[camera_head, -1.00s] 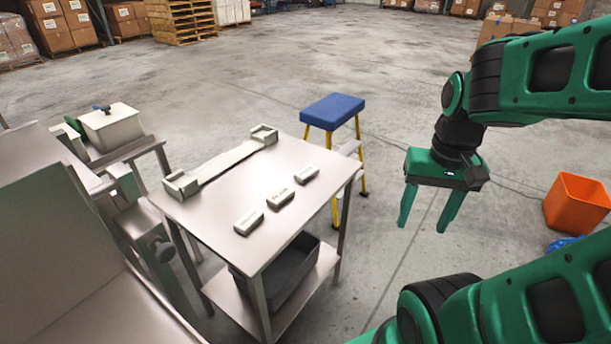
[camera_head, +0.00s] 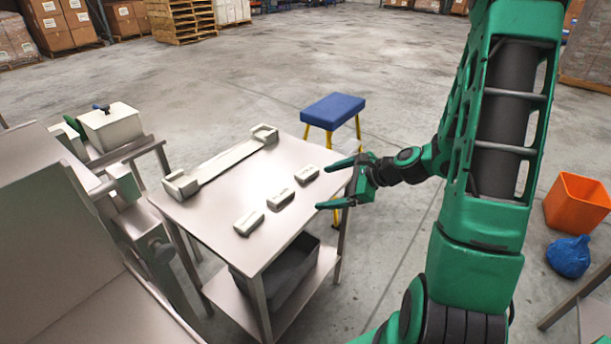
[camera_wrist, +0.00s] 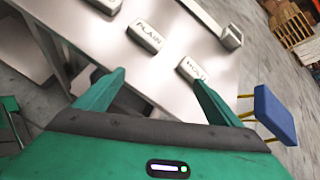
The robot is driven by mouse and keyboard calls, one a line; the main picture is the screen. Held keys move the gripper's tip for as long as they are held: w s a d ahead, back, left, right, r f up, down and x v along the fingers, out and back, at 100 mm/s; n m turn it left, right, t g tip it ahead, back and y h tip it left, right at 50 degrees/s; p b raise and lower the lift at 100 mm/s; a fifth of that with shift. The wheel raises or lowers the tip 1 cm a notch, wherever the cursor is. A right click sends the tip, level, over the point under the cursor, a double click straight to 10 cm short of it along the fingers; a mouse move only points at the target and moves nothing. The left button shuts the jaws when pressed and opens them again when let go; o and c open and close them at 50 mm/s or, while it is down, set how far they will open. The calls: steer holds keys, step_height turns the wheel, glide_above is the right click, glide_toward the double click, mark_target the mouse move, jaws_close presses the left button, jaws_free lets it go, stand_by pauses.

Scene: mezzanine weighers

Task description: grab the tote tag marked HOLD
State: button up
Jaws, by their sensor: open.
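Three pale block-like tags lie in a row on the metal table (camera_head: 225,235). The far one (camera_head: 306,174) appears in the wrist view as the HOLD tag (camera_wrist: 192,71); its last letter is unclear. The middle tag (camera_head: 281,199) reads PLAIN in the wrist view (camera_wrist: 145,36). The near tag (camera_head: 249,222) is cut off at the wrist view's top edge, its lettering not readable. My gripper (camera_head: 323,187) is open and empty at the table's right edge, pointing left toward the tags. In the wrist view the HOLD tag is just beyond the right finger.
A long pale holder (camera_head: 225,165) with raised ends lies along the table's far left. A dark bin (camera_head: 290,270) sits on the lower shelf. A blue-topped stool (camera_head: 332,110) stands behind the table. An orange bin (camera_head: 577,203) and a blue bag (camera_head: 569,256) are at right.

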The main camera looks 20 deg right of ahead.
mark_target(309, 172)
steer(key=w+d+m+t, duration=0.1)
steer(key=m, duration=0.1)
steer(key=w+d+m+t, duration=0.1)
steer(key=m, duration=0.1)
steer(key=w+d+m+t, duration=0.1)
steer(key=w+m, duration=0.1)
steer(key=m, duration=0.1)
steer(key=shift+d+h, duration=0.2)
steer(key=shift+h, duration=0.1)
steer(key=shift+w, duration=0.25)
steer(key=x, duration=0.5)
steer(key=shift+w+d+r, duration=0.1)
steer(key=shift+d+x, duration=0.15)
steer(key=shift+x, duration=0.75)
steer(key=shift+d+x, duration=0.2)
steer(key=shift+x, duration=0.75)
steer(key=shift+d+x, duration=0.15)
steer(key=shift+x, duration=0.75)
steer(key=shift+w, duration=0.1)
steer(key=c, duration=1.1)
